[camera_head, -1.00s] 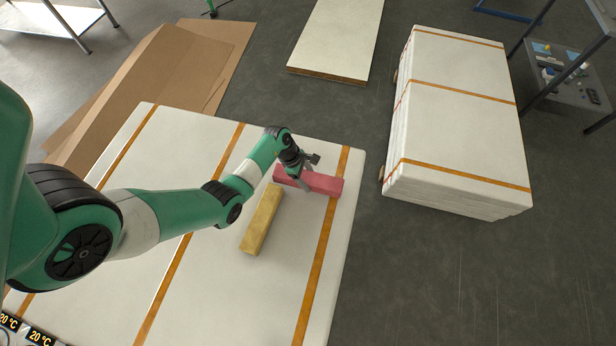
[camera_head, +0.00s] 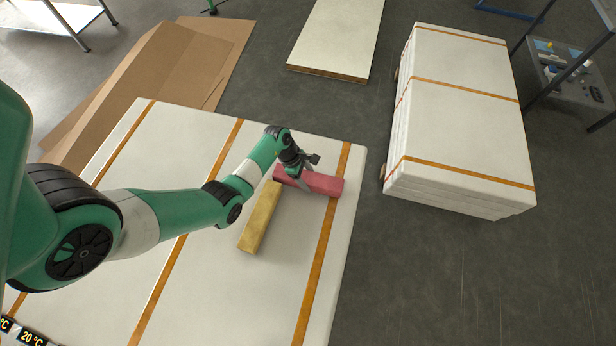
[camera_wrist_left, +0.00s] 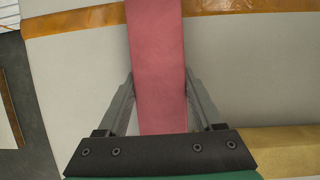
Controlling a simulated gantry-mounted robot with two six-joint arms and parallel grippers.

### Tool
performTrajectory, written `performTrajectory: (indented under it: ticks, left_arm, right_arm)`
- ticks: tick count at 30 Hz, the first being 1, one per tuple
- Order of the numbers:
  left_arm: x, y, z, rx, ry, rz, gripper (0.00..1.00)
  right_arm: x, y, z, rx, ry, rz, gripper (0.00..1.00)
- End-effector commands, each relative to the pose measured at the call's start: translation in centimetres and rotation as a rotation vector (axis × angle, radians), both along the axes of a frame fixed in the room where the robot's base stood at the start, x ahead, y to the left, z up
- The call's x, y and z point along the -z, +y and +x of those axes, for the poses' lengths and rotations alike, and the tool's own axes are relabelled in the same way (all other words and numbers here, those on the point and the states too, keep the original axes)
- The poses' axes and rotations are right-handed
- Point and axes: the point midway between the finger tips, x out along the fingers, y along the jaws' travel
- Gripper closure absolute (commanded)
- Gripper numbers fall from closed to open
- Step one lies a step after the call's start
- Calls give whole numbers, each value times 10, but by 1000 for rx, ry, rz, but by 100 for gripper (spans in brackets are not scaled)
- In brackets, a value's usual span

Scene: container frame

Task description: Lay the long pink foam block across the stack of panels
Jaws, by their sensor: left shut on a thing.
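The long pink foam block (camera_head: 322,184) lies across the white strapped stack of panels (camera_head: 210,150), near its far right corner. One end of it reaches the orange strap. My left gripper (camera_head: 303,178) is over the block and shut on it, with one finger on each side. In the left wrist view the pink block (camera_wrist_left: 157,70) runs up between the two fingers (camera_wrist_left: 160,105) and over the orange strap. I cannot tell whether the block is resting on the panels or slightly lifted. My right gripper is not in view.
A yellow block (camera_head: 260,218) lies on the same stack, close to the pink block's left end. Another strapped panel stack (camera_head: 455,120) stands at the right. A white panel (camera_head: 337,40) and cardboard sheets (camera_head: 150,80) lie behind. A dark shelf (camera_head: 575,80) stands at the far right.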

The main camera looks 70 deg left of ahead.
Motion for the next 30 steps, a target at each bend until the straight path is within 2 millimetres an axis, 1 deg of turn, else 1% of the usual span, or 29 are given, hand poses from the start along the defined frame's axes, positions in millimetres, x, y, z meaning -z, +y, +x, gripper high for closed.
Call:
performTrajectory:
  ticks: [7,8,9,13,20,23,26,30]
  left_arm:
    - [6,0,0,0,0,0,85]
    - [6,0,0,0,0,0,31]
    - [5,0,0,0,0,0,23]
    - [5,0,0,0,0,0,0]
    - [5,0,0,0,0,0,0]
    - [-3,2,-2,-2,-1,1,0]
    - [-19,5,-6,-2,-2,1,0]
    - [-51,13,-16,-2,-2,1,0]
  right_arm:
    - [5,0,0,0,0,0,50]
    - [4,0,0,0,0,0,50]
    - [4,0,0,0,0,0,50]
    - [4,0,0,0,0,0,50]
    - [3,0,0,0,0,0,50]
    - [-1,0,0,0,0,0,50]
    - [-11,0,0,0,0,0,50]
    - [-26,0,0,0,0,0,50]
